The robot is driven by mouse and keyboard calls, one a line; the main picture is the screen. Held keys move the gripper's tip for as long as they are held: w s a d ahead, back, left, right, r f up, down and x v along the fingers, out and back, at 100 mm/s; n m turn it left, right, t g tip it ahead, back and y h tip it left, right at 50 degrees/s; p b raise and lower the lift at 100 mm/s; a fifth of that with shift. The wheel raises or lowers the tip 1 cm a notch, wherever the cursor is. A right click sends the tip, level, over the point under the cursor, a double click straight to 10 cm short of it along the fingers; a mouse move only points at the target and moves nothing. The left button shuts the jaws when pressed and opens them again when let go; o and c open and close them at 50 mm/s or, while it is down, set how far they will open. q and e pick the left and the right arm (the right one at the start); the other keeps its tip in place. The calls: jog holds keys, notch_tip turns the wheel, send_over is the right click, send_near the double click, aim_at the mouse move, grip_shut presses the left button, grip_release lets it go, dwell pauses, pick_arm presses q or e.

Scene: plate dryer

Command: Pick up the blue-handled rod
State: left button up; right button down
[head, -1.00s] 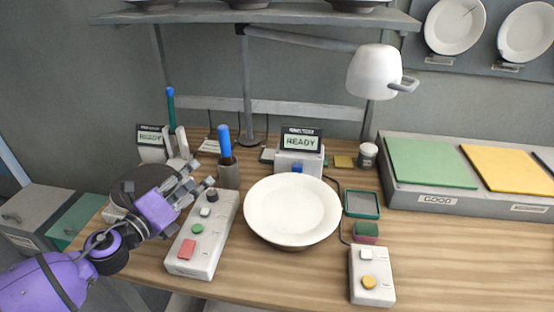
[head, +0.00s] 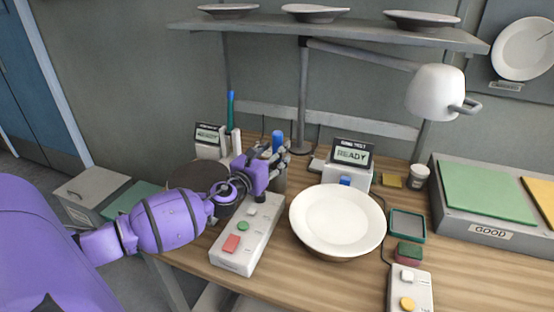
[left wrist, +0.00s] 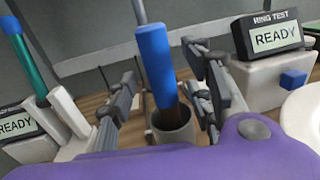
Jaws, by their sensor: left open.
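The blue-handled rod (left wrist: 155,58) stands upright, leaning slightly, in a dark grey cup (left wrist: 171,127) in the left wrist view. In the head view its blue handle (head: 278,140) shows just behind my left gripper (head: 275,160). The gripper also shows in the left wrist view (left wrist: 163,95), open, with one finger on each side of the rod and cup. I see no clear contact between the fingers and the handle. In the head view the cup is mostly hidden behind the gripper. My right gripper is not in view.
A second rod, with a blue top and green shaft (left wrist: 28,62), stands left of the gripper. A ring test box (head: 347,178) and a white plate (head: 338,218) are to the right. A button panel (head: 247,235) lies in front, and a lamp (head: 437,93) overhangs the bench.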

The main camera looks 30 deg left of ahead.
pick_arm(q)
jog(key=shift+w+f, duration=0.15)
jog(key=shift+w, duration=0.95)
jog(key=shift+s, duration=0.1)
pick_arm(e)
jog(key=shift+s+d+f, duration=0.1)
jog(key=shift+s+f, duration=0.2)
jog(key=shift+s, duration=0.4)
pick_arm(q)
grip_shut()
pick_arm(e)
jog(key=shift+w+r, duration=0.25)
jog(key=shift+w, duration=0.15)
